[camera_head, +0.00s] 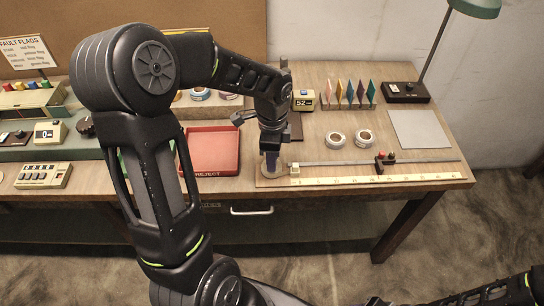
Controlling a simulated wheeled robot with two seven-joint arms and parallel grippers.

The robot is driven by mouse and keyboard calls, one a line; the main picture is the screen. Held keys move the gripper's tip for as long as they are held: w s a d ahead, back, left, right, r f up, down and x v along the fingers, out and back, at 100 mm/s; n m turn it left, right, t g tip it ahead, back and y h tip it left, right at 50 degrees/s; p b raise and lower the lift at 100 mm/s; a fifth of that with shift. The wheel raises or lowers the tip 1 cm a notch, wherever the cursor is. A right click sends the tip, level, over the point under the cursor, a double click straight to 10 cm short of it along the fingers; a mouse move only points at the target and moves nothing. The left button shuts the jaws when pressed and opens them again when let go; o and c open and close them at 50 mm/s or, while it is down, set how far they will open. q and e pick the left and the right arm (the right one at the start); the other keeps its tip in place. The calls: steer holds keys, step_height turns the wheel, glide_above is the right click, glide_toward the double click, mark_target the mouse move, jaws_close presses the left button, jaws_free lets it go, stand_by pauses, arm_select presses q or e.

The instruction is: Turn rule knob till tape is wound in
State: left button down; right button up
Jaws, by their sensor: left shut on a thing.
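My left gripper (271,160) points down at the front left of the rule board and is shut on the rule knob, which is mostly hidden by the fingers. A round tan base (262,182) shows just below the fingertips. A thin grey tape (335,163) runs right from there across the board. A small pale block (294,170) sits at its left end. A black piece with red knobs (384,162) stands on the tape further right. A yellow printed scale (370,180) lies along the front edge. My right gripper is out of view.
A red reject tray (211,148) is left of the gripper. Two tape rolls (364,137), a counter reading 52 (303,100), coloured flags (350,95), a grey mat (418,129) and a lamp (474,8) stand behind the rule.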

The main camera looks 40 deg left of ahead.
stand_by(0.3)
arm_select(q)
steer(key=c, duration=1.2)
jaws_free()
step_height(320, 180, up, 8)
steer(key=shift+f+b, duration=0.1)
steer(key=shift+b, duration=0.2)
steer(key=shift+f, duration=0.1)
